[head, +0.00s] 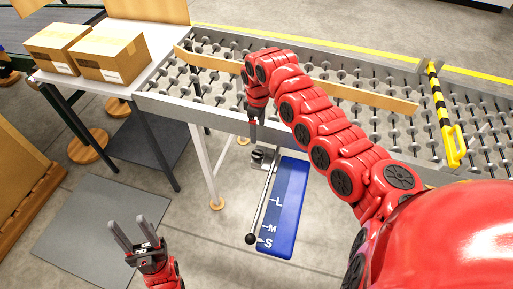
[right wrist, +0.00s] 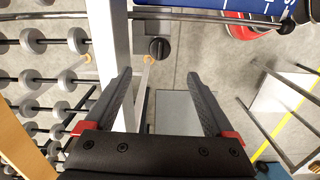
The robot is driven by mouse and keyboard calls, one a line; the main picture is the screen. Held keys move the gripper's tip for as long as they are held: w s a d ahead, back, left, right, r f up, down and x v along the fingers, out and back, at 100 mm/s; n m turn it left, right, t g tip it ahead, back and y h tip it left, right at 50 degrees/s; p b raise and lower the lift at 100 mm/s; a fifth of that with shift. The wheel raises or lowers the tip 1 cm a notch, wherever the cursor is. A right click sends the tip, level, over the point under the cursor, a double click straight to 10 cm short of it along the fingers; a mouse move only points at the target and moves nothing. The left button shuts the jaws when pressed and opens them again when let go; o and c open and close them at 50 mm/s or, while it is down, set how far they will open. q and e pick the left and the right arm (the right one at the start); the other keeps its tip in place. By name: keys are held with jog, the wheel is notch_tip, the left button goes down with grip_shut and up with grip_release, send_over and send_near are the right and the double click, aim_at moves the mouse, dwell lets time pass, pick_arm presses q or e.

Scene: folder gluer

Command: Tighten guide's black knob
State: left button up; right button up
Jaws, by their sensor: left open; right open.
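The black knob (head: 258,155) sits on a grey bracket at the conveyor's near edge, at the top of a blue panel (head: 290,205) marked L, M and S. In the right wrist view the round knob (right wrist: 158,47) lies beyond and between my fingertips, apart from them. My right gripper (head: 254,128) is just above the knob, pointing down; its two fingers (right wrist: 165,78) are spread and empty. The guide, a long tan board (head: 350,93), lies across the conveyor rollers. My left gripper (head: 128,236) is open and empty at lower left, far from the knob.
A metal rod with a black ball end (head: 250,238) runs along the blue panel's left side. Two cardboard boxes (head: 110,52) stand on a side table at upper left. A yellow-black striped bar (head: 440,110) crosses the conveyor at right.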

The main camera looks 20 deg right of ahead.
aim_at(258, 151)
notch_tip(258, 151, down, 11)
jog(key=shift+a+f+p, duration=0.1)
jog(key=shift+p, duration=0.65)
jog(key=shift+f, duration=0.75)
jog(key=c, duration=1.4)
